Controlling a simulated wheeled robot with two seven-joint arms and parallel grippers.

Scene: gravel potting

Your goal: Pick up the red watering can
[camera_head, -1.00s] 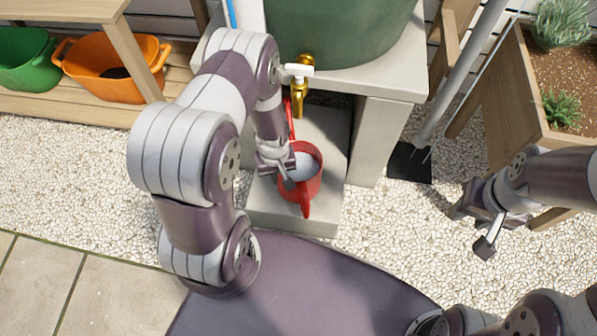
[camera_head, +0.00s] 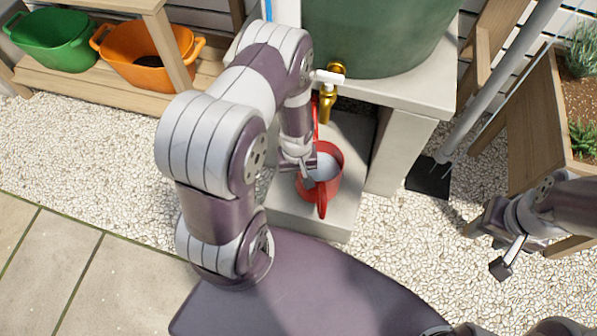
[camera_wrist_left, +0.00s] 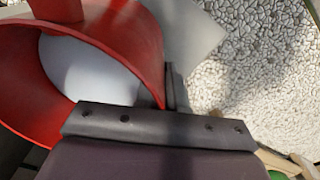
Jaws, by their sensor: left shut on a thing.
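The red watering can (camera_head: 333,185) stands upright, or nearly so, over the grey concrete block (camera_head: 285,213), below the brass tap. I cannot tell whether its base touches the block. Pale, water-like content shows inside it. My left gripper (camera_head: 313,168) is shut on the can's rim at its left side. In the left wrist view the red can (camera_wrist_left: 125,35) fills the upper left, with its wall at the jaw (camera_wrist_left: 170,100). My right gripper (camera_head: 497,245) hangs over the gravel at the right, away from the can; its jaw opening is unclear.
The brass tap (camera_head: 328,95) with a white handle juts from the green barrel (camera_head: 375,35) just above the can. A concrete stand (camera_head: 400,145) is close on the right. Orange (camera_head: 150,65) and green (camera_head: 52,40) tubs sit on a wooden shelf. Open gravel lies left.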

